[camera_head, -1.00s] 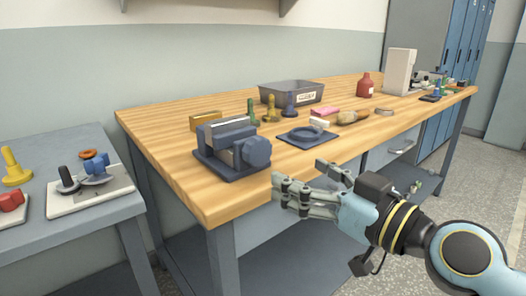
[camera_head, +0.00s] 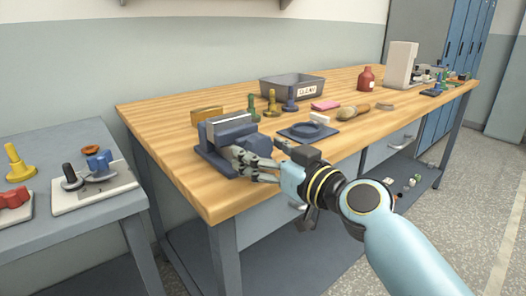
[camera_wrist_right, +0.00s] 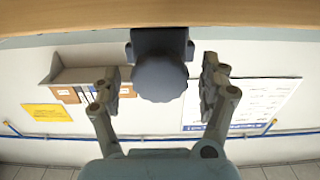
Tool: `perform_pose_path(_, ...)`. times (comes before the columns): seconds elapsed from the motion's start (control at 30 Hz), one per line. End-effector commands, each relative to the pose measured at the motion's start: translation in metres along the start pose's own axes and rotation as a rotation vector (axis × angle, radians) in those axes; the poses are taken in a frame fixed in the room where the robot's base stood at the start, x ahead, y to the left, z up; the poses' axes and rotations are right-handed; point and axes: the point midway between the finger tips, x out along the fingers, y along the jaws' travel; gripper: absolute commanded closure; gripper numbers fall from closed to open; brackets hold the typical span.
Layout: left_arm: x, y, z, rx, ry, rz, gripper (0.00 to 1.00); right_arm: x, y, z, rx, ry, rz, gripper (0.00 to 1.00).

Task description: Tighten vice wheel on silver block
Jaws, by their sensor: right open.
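The dark blue-grey vice (camera_head: 214,158) sits at the near left end of the wooden bench. A pale silver block (camera_head: 228,122) shows between its jaws. The vice wheel (camera_wrist_right: 160,78) is a dark lobed knob on the front of the vice. In the wrist view it lies between the two spread fingers of my right gripper (camera_wrist_right: 161,84), with a gap on each side. In the head view my right gripper (camera_head: 248,160) is at the vice's front and partly hides the wheel. My left gripper is not in view.
A blue ring-shaped fixture (camera_head: 308,131) lies right of the vice. A lower side table (camera_head: 60,150) is at left. The bench's front edge (camera_head: 300,176) runs below my right gripper.

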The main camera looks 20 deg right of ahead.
Motion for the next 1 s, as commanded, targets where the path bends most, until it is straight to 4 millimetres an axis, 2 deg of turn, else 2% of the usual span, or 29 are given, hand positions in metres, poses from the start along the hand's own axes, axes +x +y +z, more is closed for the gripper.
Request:
perform_pose_path(0.07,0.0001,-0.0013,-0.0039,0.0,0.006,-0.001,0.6,-0.0002,0.0001,0.0,0.0,0.0,0.0,0.28)
perform_pose_path(0.43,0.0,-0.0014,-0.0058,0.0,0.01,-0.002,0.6,-0.0004,0.0002,-0.0001,0.0,0.0,0.0,0.77)
perform_pose_path(0.73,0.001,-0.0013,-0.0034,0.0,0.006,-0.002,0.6,-0.0004,0.0001,0.0001,0.038,0.0,0.0,0.79)
perform_pose_path(1.0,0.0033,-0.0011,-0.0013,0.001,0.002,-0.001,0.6,-0.0004,-0.0002,0.0004,0.198,0.0,0.0,0.79)
